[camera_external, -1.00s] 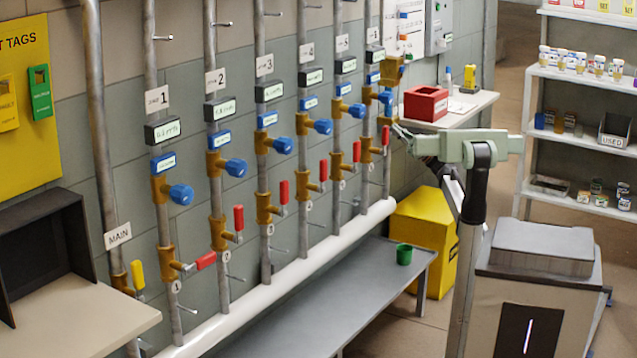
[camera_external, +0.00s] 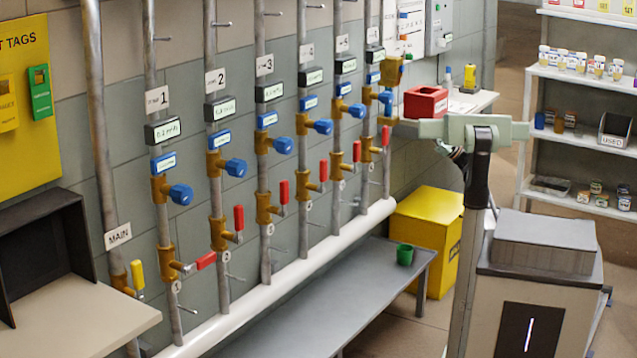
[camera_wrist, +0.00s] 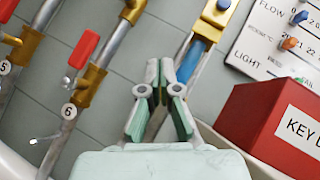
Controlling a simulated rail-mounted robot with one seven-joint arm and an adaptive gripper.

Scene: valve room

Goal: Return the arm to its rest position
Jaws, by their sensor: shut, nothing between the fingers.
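My gripper (camera_wrist: 160,78) is shut and empty in the wrist view, its pale green fingers meeting at the tips. It points toward the wall beside the pipe numbered 6, apart from the pipes as far as I can tell. In the external view my arm is folded up close to its column, with its pale green upper link (camera_external: 500,131) about level. The gripper is mostly hidden there behind the arm; only dark wrist parts show below the link.
Wall pipes carry blue knobs (camera_external: 236,168) and red handles (camera_external: 239,217). A red key box (camera_external: 426,102) stands on a small shelf, close on the right in the wrist view (camera_wrist: 280,125).

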